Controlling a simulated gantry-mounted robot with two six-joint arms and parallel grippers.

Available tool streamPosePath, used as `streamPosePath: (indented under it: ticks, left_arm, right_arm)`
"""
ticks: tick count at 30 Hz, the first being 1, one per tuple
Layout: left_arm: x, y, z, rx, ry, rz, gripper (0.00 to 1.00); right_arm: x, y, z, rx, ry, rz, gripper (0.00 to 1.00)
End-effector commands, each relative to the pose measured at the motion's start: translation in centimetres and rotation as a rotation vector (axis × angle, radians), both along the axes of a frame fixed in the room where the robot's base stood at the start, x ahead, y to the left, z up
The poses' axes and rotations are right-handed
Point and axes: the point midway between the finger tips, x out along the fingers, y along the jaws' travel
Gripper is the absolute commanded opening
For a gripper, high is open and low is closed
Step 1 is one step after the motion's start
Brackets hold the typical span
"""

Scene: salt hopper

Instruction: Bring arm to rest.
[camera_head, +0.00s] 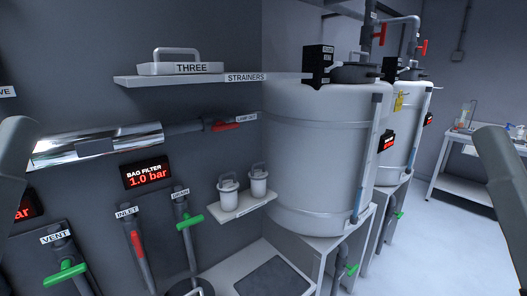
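Parts of both my arms show at the picture's sides. A grey rounded link of my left arm (14,150) stands at the left edge. A grey rounded link of my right arm (503,170) rises at the right edge. Neither gripper shows, so I cannot see whether they hold anything.
A large white tank (310,160) stands on a frame at centre, with another behind it. The left wall carries a strainer shelf (220,78), a shiny bag filter (95,145) and valves with a green vent handle (64,272). Open floor (430,250) lies at right, before a bench (465,180).

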Motion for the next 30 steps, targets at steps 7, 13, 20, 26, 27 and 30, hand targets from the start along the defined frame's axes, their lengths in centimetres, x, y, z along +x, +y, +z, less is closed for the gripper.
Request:
streamPosePath:
  ticks: [7, 13, 20, 26, 27, 30]
  left_arm:
    - [0.9, -0.5, 13.2, 0.009, 0.021, -0.01, 0.72]
    - [0.9, -0.5, 23.2, 0.01, 0.021, -0.01, 0.72]
    - [0.9, -0.5, 33.5, 0.01, 0.022, -0.011, 0.72]
    - [0.9, -0.5, 37.0, 0.01, 0.022, -0.011, 0.72]
    - [0.9, -0.5, 37.1, 0.01, 0.022, -0.011, 0.72]
    - [0.9, -0.5, 36.8, 0.01, 0.022, -0.011, 0.72]
  right_arm:
    - [-0.1, 0.0, 13.9, 0.0, -0.004, 0.0, 0.5]
    - [-0.1, 0.0, 24.0, 0.0, -0.003, 0.0, 0.5]
    - [-0.1, 0.0, 34.4, 0.0, -0.003, 0.0, 0.5]
    - [-0.1, 0.0, 37.9, 0.0, -0.003, 0.0, 0.5]
    - [-0.1, 0.0, 37.9, 0.0, -0.003, 0.0, 0.5]
    - [-0.1, 0.0, 37.6, 0.0, -0.002, 0.0, 0.5]
